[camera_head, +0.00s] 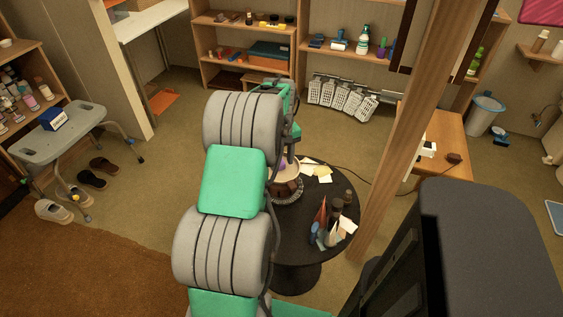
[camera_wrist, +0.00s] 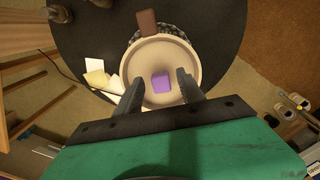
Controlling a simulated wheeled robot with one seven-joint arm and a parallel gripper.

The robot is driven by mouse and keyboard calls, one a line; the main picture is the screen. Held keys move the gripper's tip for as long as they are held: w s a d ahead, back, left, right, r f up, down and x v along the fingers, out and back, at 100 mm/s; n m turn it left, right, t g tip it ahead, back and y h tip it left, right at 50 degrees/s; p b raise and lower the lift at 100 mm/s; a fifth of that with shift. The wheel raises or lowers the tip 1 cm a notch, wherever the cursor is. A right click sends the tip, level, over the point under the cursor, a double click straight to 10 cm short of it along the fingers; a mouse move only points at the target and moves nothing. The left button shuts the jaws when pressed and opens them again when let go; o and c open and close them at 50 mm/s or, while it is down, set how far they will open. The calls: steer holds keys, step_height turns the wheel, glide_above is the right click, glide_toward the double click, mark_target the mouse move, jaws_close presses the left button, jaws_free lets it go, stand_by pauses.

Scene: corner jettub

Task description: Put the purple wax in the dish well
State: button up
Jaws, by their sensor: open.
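The purple wax (camera_wrist: 160,83) is a small block that shows over the middle of the round beige dish (camera_wrist: 160,48) in the wrist view. It appears to lie in the dish's central well. My gripper (camera_wrist: 160,76) is open above the dish, with one finger on each side of the wax and a visible gap to both. In the head view my arm hides much of the dish (camera_head: 293,171), and only a bit of the purple wax (camera_head: 283,166) shows.
The dish stands on a round black table (camera_head: 305,232). A brown block (camera_wrist: 147,20) and a dark beaded ring are at the dish's edge. Pale paper pieces (camera_wrist: 97,78) lie beside it. Bottles and a red cone (camera_head: 320,217) stand near a wooden post (camera_head: 395,150).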

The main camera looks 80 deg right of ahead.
mark_target(281, 164)
step_height(281, 164, up, 11)
steer(key=w+a+r+n, duration=0.2)
steer(key=w+a, duration=0.9)
steer(key=w, duration=0.1)
steer(key=w+a+r+n, duration=0.2)
steer(key=w+a+n, duration=0.1)
steer(key=w+a, duration=0.9)
steer(key=w+a+n+t, duration=0.1)
steer(key=w+a+n, duration=0.15)
steer(key=a, duration=1.45)
steer(key=s+a+f+n, duration=0.1)
steer(key=s+a+f, duration=0.1)
steer(key=a, duration=0.4)
steer(key=s+a+f+n+t, duration=0.1)
steer(key=s+a+f, duration=0.1)
steer(key=a, duration=0.5)
steer(key=shift+s+a+f+n+p, duration=0.15)
steer(key=shift+s+n+p, duration=0.2)
steer(key=shift+s+p, duration=0.1)
